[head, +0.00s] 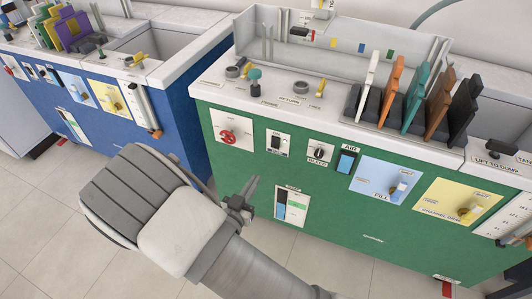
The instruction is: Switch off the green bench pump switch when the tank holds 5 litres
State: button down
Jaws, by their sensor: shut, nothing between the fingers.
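The green bench (350,215) fills the right half of the head view. A small rocker switch (278,142) with an "ON" label sits on its front panel, between a red handwheel (229,137) and a black knob (320,152). Whether the rocker is pressed on or off is too small to tell. A white scale plate (512,218) at the right edge is cut off, and its level cannot be read. My gripper (248,199) is shut and empty, in front of the green panel, below and left of the switch. My arm hides part of the floor.
A blue bench (130,140) with similar controls stands at left. The green panel also has a blue rocker (346,161), a fill valve (398,188), a yellow-plated valve (470,210) and a small gauge (292,206). Coloured boards (425,93) stand on top. Tiled floor (40,220) is clear at left.

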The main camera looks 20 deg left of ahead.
aim_at(276, 147)
dwell(0.3)
jog(key=w+b, duration=0.1)
jog(key=w, duration=0.3)
jog(key=w+f+b, duration=0.1)
jog(key=w, duration=0.4)
jog(key=w+d+b, duration=0.1)
jog(key=w, duration=0.4)
jog(key=shift+d+f, duration=0.1)
jog(key=shift+f, duration=0.25)
jog(key=shift+w+b, duration=0.1)
jog(key=shift+b, duration=0.25)
jog(key=shift+f, duration=0.1)
